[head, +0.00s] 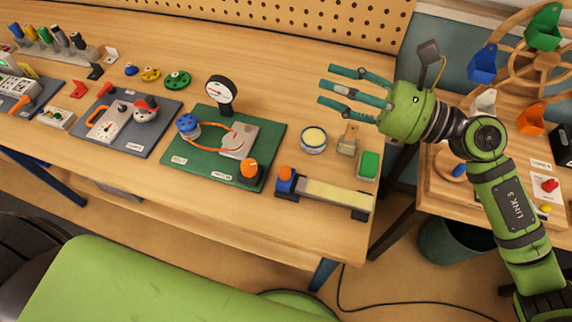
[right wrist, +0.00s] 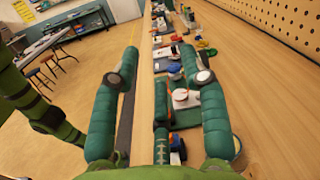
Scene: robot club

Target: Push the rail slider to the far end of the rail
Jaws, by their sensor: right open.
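The rail (head: 335,192) is a cream bar between dark end blocks near the front right of the workbench. Its slider (head: 287,178), blue with an orange knob, sits at the rail's left end. My right gripper (head: 328,84) is open and empty, with its teal fingers pointing left. In the head view it shows behind the rail and slider, apart from them. In the right wrist view, the spread fingers (right wrist: 160,80) frame the bench's line of objects. A blue part low between them is partly hidden, and I cannot tell whether it is the slider. My left gripper is not in view.
A green board (head: 187,178) with a gauge and orange hose stands left of the rail. The bench's front strip is clear. A pegboard (head: 330,18) stands at the back.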

